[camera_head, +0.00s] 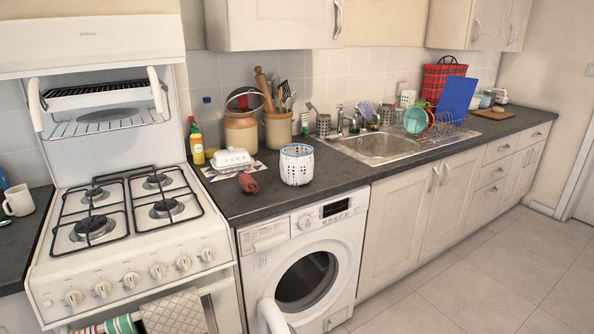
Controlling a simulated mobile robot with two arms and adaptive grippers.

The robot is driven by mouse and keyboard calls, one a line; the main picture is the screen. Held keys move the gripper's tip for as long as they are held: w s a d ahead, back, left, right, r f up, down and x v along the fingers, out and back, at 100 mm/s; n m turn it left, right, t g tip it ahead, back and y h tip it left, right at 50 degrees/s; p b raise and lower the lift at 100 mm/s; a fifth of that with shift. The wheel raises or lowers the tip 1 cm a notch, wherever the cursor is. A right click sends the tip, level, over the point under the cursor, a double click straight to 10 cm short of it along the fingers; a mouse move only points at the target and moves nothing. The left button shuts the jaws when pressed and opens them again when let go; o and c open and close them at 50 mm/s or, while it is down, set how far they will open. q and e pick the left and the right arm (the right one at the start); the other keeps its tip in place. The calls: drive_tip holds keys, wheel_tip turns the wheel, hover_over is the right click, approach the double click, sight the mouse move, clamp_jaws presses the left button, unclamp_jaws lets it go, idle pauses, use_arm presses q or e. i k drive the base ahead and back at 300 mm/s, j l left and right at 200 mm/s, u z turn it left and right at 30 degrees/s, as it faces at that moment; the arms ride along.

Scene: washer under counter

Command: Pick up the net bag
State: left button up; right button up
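A white, round, open-topped container with a net-like pattern of holes and a bluish rim (297,164) stands upright on the dark counter above the washer. It is the most net-like thing in view, but I cannot tell for certain that it is the net bag. Neither of my grippers is in view, and nothing is seen touching this container.
A reddish-brown rolled object (248,183) and a white butter dish (231,159) are left of it. Utensil pots (278,130) stand behind. The sink (380,148) is right. The washer (304,262) is below, the stove (128,225) left. The tiled floor (480,275) is clear.

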sight(296, 161)
drive_tip(key=i+l+u, duration=0.15)
drive_tip(key=u, duration=0.2)
drive_tip(key=i+l+u, duration=0.2)
drive_tip(key=u, duration=0.2)
drive_tip(key=i+l+u, duration=0.2)
drive_tip(key=u, duration=0.15)
